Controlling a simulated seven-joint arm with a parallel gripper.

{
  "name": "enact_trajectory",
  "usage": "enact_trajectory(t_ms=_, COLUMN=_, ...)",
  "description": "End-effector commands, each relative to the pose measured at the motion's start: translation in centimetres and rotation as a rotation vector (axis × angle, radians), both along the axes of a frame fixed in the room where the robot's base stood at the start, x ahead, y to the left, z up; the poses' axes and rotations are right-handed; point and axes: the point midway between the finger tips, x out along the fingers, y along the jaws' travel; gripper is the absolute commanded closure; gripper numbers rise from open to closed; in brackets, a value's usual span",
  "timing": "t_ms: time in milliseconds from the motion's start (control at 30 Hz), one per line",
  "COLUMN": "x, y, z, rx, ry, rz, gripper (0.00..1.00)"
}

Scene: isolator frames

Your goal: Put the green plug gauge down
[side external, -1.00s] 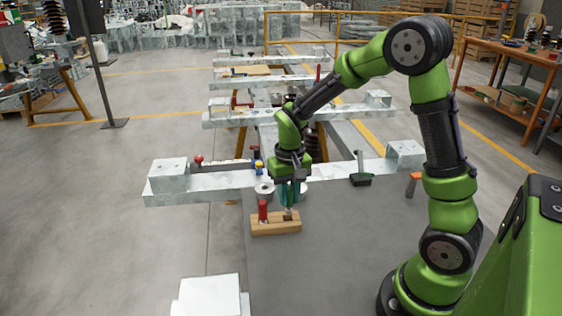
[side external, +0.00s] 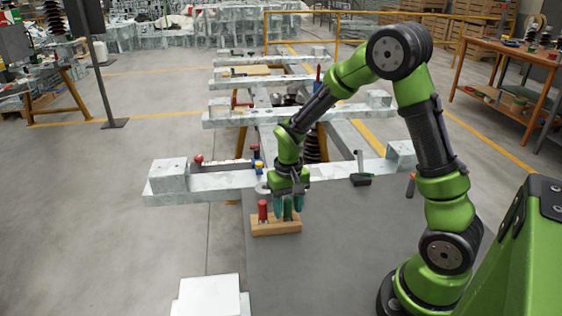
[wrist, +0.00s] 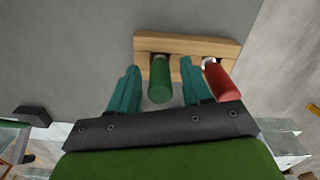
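The green plug gauge (side external: 288,208) stands upright in the wooden block (side external: 263,229), to the right of a red-handled gauge (side external: 263,210). In the wrist view the green handle (wrist: 160,80) sits at the left end of the block (wrist: 190,44) and the red one (wrist: 221,82) at the right. My gripper (side external: 288,206) is low over the block. Its teal fingers (wrist: 160,90) are spread on either side of the green handle, with a visible gap on both sides. The gauge's lower end is hidden in the block.
The block rests on a grey tabletop (side external: 330,260) with free room in front and to the right. A dark tool with an upright handle (side external: 361,179) and an orange-tipped tool (side external: 411,184) lie to the right. A pale steel beam (side external: 220,184) runs behind.

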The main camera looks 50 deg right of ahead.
Motion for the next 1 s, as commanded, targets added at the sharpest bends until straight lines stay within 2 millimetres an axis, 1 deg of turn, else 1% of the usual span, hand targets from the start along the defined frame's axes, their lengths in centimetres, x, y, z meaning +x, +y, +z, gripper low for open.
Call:
enact_trajectory(t_ms=167, x=0.0, y=0.0, z=0.3, rx=0.0, ry=-0.001, rz=0.0, gripper=0.51)
enact_trajectory(t_ms=267, x=0.1, y=0.0, z=1.3, rx=-0.001, ry=-0.005, rz=0.0, gripper=0.51)
enact_trajectory(t_ms=367, x=0.2, y=0.0, z=3.0, rx=-0.001, ry=-0.008, rz=0.001, gripper=0.51)
enact_trajectory(t_ms=500, x=0.1, y=0.0, z=6.2, rx=-0.001, ry=-0.008, rz=0.0, gripper=0.51)
enact_trajectory(t_ms=700, x=0.1, y=0.0, z=10.1, rx=-0.001, ry=-0.005, rz=0.001, gripper=0.51)
enact_trajectory(t_ms=800, x=0.1, y=0.0, z=11.3, rx=-0.001, ry=-0.004, rz=0.0, gripper=0.51)
enact_trajectory(t_ms=900, x=0.0, y=0.0, z=12.1, rx=0.0, ry=-0.004, rz=0.001, gripper=0.51)
enact_trajectory(t_ms=1000, x=-0.5, y=0.5, z=13.2, rx=0.008, ry=-0.031, rz=0.009, gripper=0.51)
